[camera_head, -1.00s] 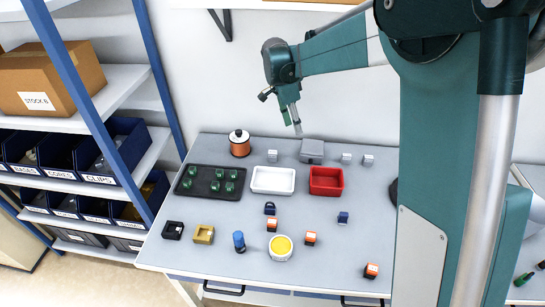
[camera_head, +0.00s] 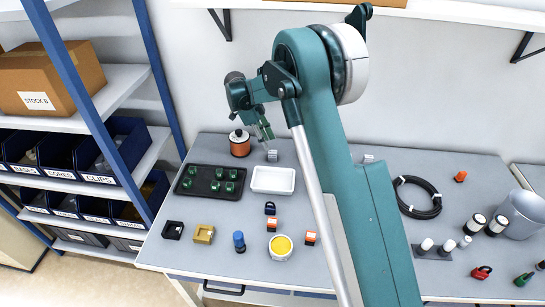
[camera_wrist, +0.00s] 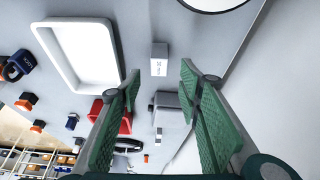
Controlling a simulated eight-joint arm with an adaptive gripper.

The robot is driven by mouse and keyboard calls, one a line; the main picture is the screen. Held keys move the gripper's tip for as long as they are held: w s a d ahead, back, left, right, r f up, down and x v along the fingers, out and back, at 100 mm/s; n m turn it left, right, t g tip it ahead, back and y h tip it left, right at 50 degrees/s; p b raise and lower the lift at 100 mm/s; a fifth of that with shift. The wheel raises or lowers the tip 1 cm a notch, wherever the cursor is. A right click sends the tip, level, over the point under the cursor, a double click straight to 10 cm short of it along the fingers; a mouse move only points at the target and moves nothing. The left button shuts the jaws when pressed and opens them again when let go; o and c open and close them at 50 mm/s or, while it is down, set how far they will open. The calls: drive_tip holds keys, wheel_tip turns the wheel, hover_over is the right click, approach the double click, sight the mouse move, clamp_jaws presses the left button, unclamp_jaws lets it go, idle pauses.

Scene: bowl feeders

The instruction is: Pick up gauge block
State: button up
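A small pale grey block with dark print on its face, apparently the gauge block (camera_wrist: 160,58), lies just beyond and between my fingertips in the wrist view. The print is too small to read. In the head view the block (camera_head: 272,156) sits on the table behind the white tray. My gripper (camera_wrist: 160,76) is open and empty, with green fingers on both sides of the gap. In the head view my gripper (camera_head: 265,132) hangs just above the block, tilted. I see no contact. Another similar small block (camera_head: 368,158) shows right of my arm.
The white tray (camera_wrist: 109,42) is close to the block. A copper-coloured spool (camera_head: 240,149) stands left of it, and a black tray (camera_head: 182,190) with green parts lies further left.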

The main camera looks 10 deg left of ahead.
sight(272, 151)
drive_tip(key=shift+a+f, duration=0.15)
drive_tip(key=shift+f, duration=0.15)
drive_tip(key=shift+x, duration=1.25)
drive_tip(key=shift+f, duration=0.1)
drive_tip(key=shift+x, duration=2.55)
drive_tip(key=shift+s, duration=0.1)
drive_tip(key=shift+c, duration=0.3)
drive_tip(key=c, duration=0.9)
